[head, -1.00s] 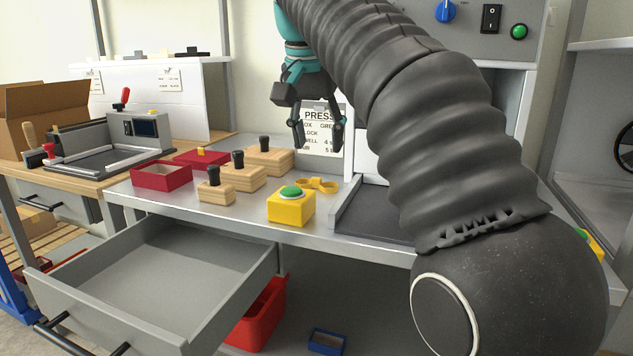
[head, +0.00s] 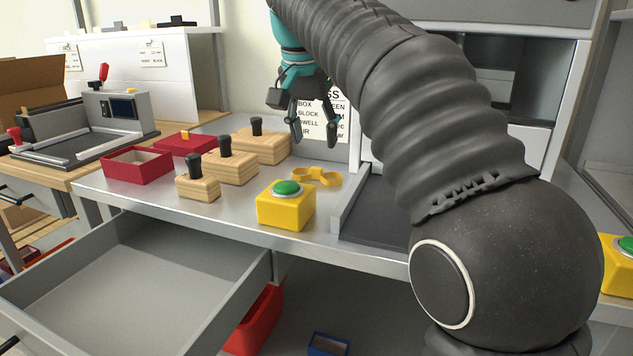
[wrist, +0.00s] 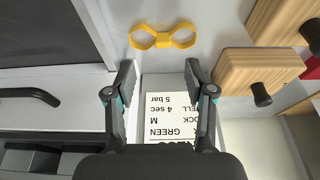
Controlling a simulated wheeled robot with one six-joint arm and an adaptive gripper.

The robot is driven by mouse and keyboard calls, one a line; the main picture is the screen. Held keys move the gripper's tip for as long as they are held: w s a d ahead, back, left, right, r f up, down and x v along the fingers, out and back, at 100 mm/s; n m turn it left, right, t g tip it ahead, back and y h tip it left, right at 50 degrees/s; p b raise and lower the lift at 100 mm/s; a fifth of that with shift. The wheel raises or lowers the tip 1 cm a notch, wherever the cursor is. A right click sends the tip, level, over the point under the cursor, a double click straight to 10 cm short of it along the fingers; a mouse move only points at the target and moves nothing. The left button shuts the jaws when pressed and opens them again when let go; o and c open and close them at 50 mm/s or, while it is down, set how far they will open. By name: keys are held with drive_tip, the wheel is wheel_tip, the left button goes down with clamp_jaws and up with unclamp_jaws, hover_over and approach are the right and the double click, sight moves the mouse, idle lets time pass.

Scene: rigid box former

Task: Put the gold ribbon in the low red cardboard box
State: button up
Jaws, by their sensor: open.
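The gold ribbon (head: 317,177), a yellow bow-like piece with two loops, lies flat on the metal table behind the yellow button box. It also shows in the wrist view (wrist: 163,38), beyond my fingertips. The low red cardboard box (head: 138,165) stands open and looks empty at the left of the table. A red lid-like piece (head: 187,143) with a small yellow part on top lies behind it. My gripper (head: 317,140) is open and empty, above the back of the table. In the wrist view its two fingers (wrist: 158,80) are apart, short of the ribbon.
Several wooden blocks with black knobs (head: 232,166) stand between the red box and the ribbon. A yellow box with a green button (head: 287,205) stands at the front edge. An open grey drawer (head: 140,275) juts out below. A press bed (head: 375,220) lies right.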

sight(316, 167)
drive_tip(key=shift+b+x, duration=0.8)
drive_tip(key=shift+x, duration=2.95)
drive_tip(key=shift+w+a, duration=0.1)
drive_tip(key=shift+a, duration=0.1)
drive_tip(key=c, duration=0.8)
drive_tip(key=shift+c, duration=0.4)
drive_tip(key=shift+r, duration=0.1)
wheel_tip(316, 167, up, 10)
drive_tip(key=p, duration=0.3)
